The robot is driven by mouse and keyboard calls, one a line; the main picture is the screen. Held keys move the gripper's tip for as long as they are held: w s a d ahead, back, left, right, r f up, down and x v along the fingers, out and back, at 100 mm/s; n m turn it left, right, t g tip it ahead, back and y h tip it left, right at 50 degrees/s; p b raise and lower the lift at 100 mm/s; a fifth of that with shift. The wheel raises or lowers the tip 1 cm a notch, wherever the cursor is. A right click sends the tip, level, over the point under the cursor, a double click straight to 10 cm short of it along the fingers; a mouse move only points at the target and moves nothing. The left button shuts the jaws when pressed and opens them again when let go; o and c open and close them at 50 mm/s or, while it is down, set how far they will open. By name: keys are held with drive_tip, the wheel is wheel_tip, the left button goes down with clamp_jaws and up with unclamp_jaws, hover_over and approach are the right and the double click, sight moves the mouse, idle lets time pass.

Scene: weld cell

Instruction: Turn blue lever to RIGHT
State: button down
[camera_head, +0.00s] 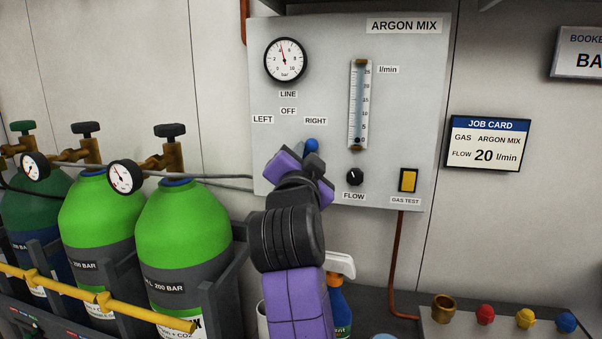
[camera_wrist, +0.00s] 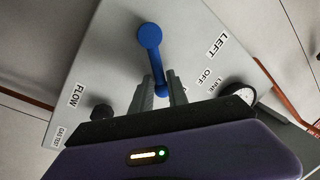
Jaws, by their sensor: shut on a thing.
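The blue lever (camera_head: 311,145) is on the grey gas panel (camera_head: 420,100), below the RIGHT label (camera_head: 315,121). In the head view only a rounded blue part shows; my gripper (camera_head: 313,163) hides the rest. In the wrist view the blue lever (camera_wrist: 155,62) runs from a wide round end at the top down to its narrow end between my fingertips (camera_wrist: 162,90). My gripper is shut on that narrow end. The LEFT label (camera_head: 262,119) and OFF label (camera_head: 288,111) lie up and to the left of the visible blue part.
Right of the lever are a flow tube (camera_head: 359,105), a black FLOW knob (camera_head: 354,177) and a yellow gas test switch (camera_head: 408,180). A pressure gauge (camera_head: 286,60) is above. Green cylinders (camera_head: 183,230) stand left, and a spray bottle (camera_head: 338,295) stands beside my arm.

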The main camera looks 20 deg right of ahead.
drive_tip(key=shift+s+d+m+b, duration=0.15)
drive_tip(key=shift+d+m+b, duration=0.05)
drive_tip(key=shift+m+b, duration=0.35)
drive_tip(key=c, duration=1.4)
unclamp_jaws()
drive_tip(key=shift+f, duration=0.1)
drive_tip(key=shift+s+a, duration=0.25)
drive_tip(key=shift+s, duration=0.1)
drive_tip(key=b+v, duration=0.1)
drive_tip(key=v, duration=0.6)
drive_tip(key=shift+f, duration=0.15)
